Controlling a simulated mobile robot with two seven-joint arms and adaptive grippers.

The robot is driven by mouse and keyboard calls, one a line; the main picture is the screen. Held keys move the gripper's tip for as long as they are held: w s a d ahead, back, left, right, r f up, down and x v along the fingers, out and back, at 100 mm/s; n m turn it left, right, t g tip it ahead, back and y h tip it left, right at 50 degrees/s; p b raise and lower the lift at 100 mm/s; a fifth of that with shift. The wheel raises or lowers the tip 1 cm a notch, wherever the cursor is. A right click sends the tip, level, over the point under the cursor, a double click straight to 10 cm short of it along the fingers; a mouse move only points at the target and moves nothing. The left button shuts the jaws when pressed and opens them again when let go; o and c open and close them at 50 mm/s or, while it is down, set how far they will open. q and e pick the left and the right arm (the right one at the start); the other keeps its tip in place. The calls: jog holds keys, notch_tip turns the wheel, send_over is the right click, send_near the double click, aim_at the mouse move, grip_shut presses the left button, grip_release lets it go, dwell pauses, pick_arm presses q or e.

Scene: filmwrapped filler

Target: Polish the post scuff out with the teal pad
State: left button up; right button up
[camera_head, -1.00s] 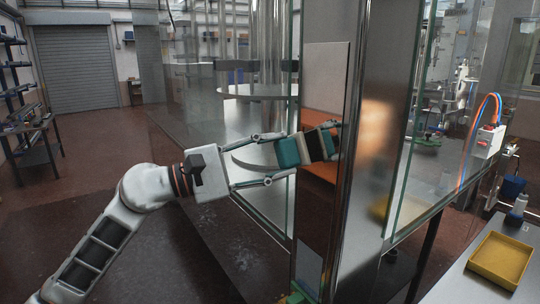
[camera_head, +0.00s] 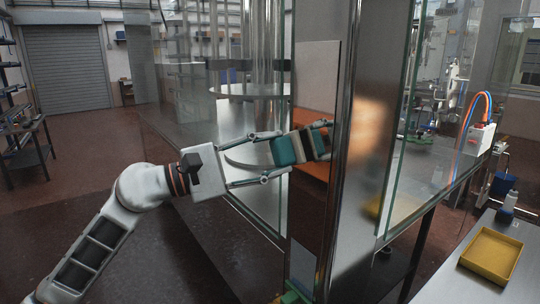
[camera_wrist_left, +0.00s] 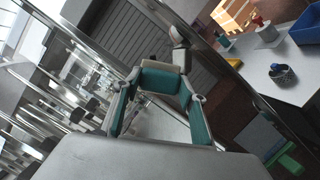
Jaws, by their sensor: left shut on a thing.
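My left gripper (camera_head: 264,158) is shut on the teal pad (camera_head: 284,150), in front of the post (camera_head: 318,80). Beige, dark and teal pieces continue beyond the pad toward the post's edge; I cannot tell which are solid and which are reflection. Whether the pad touches the post is unclear. The post is shiny grey metal with a hazy bright patch (camera_head: 370,130) on its right face; I cannot tell whether that is the scuff or a reflection. In the left wrist view, teal surfaces (camera_wrist_left: 160,80) show between the fingers (camera_wrist_left: 158,110). My right gripper is not in view.
Glass panels and a metal deck flank the post. A yellow tray (camera_head: 466,262) and a small bottle (camera_head: 507,205) stand on a bench at the right. A white box with orange and blue hoses (camera_head: 481,137) is behind. The floor at the left is open.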

pick_arm(q)
jog(key=shift+w+d, duration=0.3)
jog(key=shift+d, duration=0.1)
jog(key=shift+s+d+p, duration=0.7)
jog(key=shift+s+p, duration=0.1)
jog(key=shift+s, duration=0.15)
jog(key=shift+s+d+p, duration=0.65)
jog(key=shift+s+p, duration=0.1)
jog(key=shift+s, duration=0.15)
jog(key=shift+s+d+p, duration=0.7)
jog(key=shift+s+p, duration=0.1)
jog(key=shift+s, duration=0.15)
jog(key=shift+b, duration=0.35)
jog(key=shift+w+a+f+b, duration=0.15)
jog(key=shift+w+a+b, duration=0.3)
jog(key=shift+b, duration=0.55)
jog(key=shift+w+a+b, duration=0.4)
jog(key=shift+w+b, duration=0.35)
jog(key=shift+b, duration=0.15)
jog(key=shift+w+a, duration=0.2)
jog(key=shift+w, duration=0.05)
